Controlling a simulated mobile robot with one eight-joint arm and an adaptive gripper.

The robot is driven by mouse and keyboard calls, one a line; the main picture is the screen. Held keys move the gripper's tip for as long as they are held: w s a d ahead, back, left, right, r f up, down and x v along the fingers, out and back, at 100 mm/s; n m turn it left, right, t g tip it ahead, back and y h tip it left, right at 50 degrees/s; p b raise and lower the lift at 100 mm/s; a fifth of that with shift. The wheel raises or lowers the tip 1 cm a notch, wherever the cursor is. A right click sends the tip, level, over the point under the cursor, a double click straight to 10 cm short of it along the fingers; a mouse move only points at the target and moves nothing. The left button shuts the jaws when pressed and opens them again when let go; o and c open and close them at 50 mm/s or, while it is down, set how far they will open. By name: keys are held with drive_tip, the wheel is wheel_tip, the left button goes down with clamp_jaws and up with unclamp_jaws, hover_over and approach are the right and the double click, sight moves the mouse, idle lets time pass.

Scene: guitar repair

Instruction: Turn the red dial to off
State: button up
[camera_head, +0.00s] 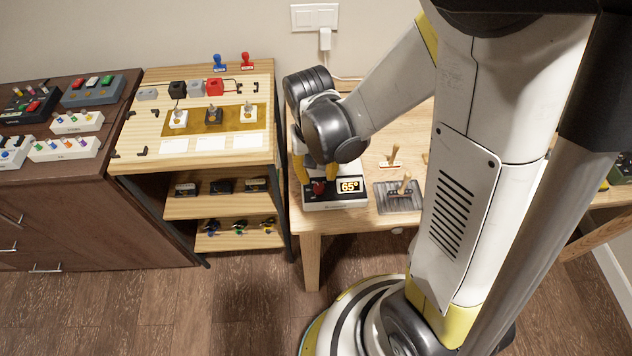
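The red dial (319,188) is on the left part of the front panel of a white and black box with a lit display (349,186) reading 65°. The box stands on the light wooden table near its front left corner. My gripper (318,179) points down over the box, with its yellow fingers apart. One fingertip shows to the left of the dial and the other to its upper right. I cannot tell whether either touches the dial. The dial's pointer mark is too small to read, and my gripper hides the back of the box.
A dark tray (397,197) with a wooden-handled tool stands just right of the box. Another wooden-handled piece (392,159) lies behind it. A wooden shelf unit (220,205) with small parts stands left, across a narrow gap. My arm hides much of the table's right side.

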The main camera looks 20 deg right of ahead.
sight(319, 187)
wheel_tip(319, 187, down, 5)
drive_tip(key=shift+d+f+b, duration=0.15)
drive_tip(key=shift+b, duration=0.8)
clamp_jaws()
